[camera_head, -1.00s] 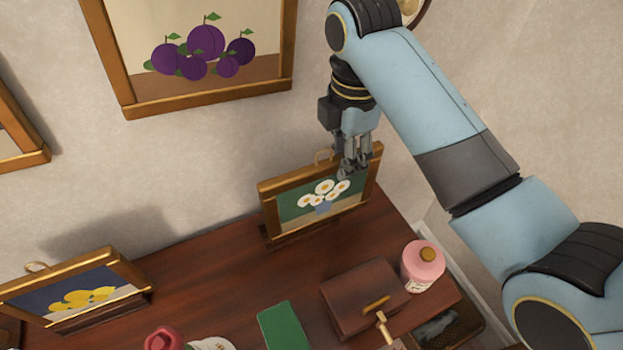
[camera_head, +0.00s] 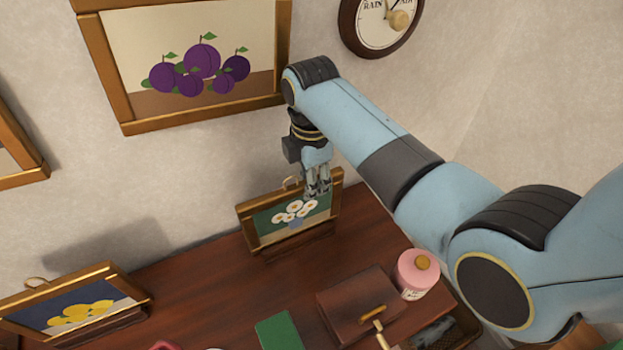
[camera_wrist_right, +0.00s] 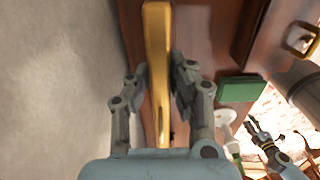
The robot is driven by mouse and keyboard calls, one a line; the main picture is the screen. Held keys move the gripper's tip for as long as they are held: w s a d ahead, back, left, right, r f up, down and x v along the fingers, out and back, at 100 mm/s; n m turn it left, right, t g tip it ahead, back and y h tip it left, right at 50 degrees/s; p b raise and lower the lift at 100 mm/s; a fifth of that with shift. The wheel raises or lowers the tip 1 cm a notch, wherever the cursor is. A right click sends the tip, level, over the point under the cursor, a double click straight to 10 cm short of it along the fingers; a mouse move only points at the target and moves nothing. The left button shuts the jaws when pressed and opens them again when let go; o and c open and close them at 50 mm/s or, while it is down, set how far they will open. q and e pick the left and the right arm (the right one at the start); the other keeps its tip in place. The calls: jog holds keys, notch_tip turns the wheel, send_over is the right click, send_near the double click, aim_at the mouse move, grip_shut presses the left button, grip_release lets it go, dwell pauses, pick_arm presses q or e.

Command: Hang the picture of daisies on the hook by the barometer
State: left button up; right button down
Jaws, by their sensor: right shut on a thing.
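The picture of daisies (camera_head: 270,222), white flowers on green in a gilt wooden frame, is upright at its dark stand (camera_head: 312,244) on the cabinet top. Whether it still touches the stand is unclear. My right gripper (camera_head: 318,190) is shut on its top edge, right of the hanging ring (camera_head: 291,182). In the right wrist view the fingers (camera_wrist_right: 158,82) close on both sides of the gilt frame (camera_wrist_right: 157,40). The barometer (camera_head: 375,32) hangs on the wall at the top, partly cut off. No hook shows near it. My left gripper (camera_wrist_right: 265,135) appears small and open in the right wrist view.
A plum picture (camera_head: 190,115) hangs on the wall above left. A lemon picture (camera_head: 75,305) stands at lower left. A brown box (camera_head: 355,300), pink jar (camera_head: 416,275) and green book (camera_head: 278,332) lie on the cabinet top (camera_head: 210,290).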

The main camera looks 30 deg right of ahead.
jog(key=c, duration=1.2)
grip_release()
jog(key=shift+f, duration=0.1)
